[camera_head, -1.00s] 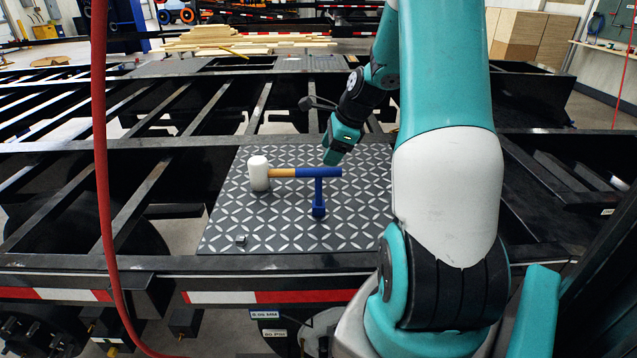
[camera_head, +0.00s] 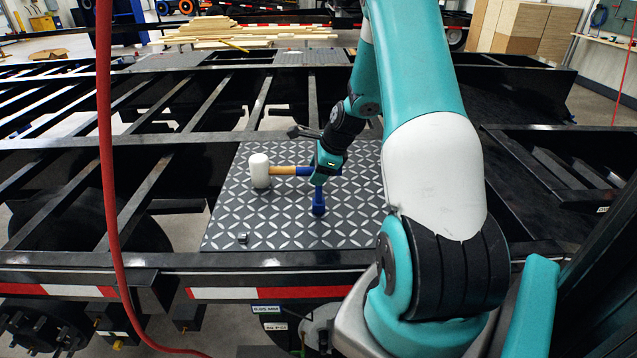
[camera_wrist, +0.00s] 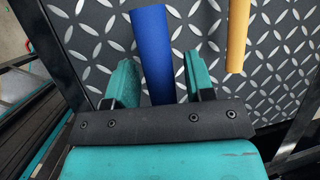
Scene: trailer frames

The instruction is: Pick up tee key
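In the wrist view, a blue bar (camera_wrist: 152,40) of the key runs between the two fingers of my gripper (camera_wrist: 160,75). The fingers are apart, with a visible gap on the right side of the bar. Whether the left finger touches the bar, I cannot tell.
A mallet with a white head (camera_head: 259,171) and wooden handle lies just left of the key; its handle (camera_wrist: 237,36) shows in the wrist view. A small dark block (camera_head: 242,238) sits near the front edge of the plate (camera_head: 270,225). A red hose (camera_head: 108,180) hangs at left.

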